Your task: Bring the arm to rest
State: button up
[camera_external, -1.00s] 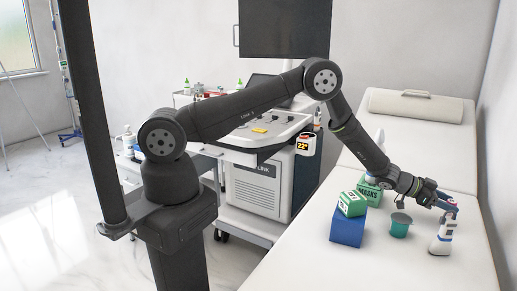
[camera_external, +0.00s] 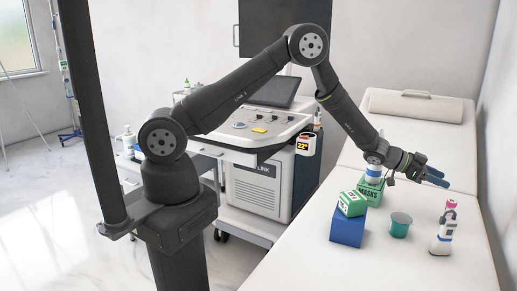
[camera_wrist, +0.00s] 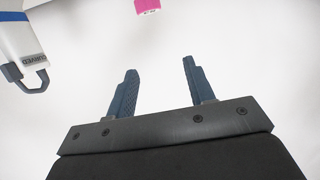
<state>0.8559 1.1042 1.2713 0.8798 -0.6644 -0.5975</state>
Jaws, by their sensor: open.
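My gripper (camera_external: 438,178) is raised above the white exam bed (camera_external: 400,270), beyond the items on it and pointing to the right. In the wrist view my gripper (camera_wrist: 160,92) has its two blue fingers apart with nothing between them. A white bottle with a pink top (camera_external: 442,228) stands on the bed, below and clear of the fingers. A pink piece (camera_wrist: 147,6) shows at the top edge of the wrist view. A white item with a blue band and a grey loop (camera_wrist: 22,45) shows at its upper left.
A green box (camera_external: 352,204) sits on a blue box (camera_external: 347,230). A green cup (camera_external: 400,225) stands to their right. A green masks box (camera_external: 369,192) is behind, close under my wrist. A pillow (camera_external: 415,105) lies at the bed's far end. A wheeled LINK machine (camera_external: 262,188) stands left of the bed.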

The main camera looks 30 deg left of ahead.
aim_at(448, 200)
jog(key=shift+r, duration=0.4)
jog(key=shift+f, duration=0.1)
jog(key=f, duration=0.7)
jog(key=shift+d+f, duration=0.15)
jog(key=shift+d, duration=0.05)
jog(key=x, duration=0.4)
jog(key=shift+w+d+f, duration=0.15)
jog(key=shift+d+f, duration=0.05)
jog(key=shift+d, duration=0.15)
jog(key=shift+a+r, duration=0.1)
jog(key=shift+r, duration=1.6)
jog(key=shift+f, duration=0.1)
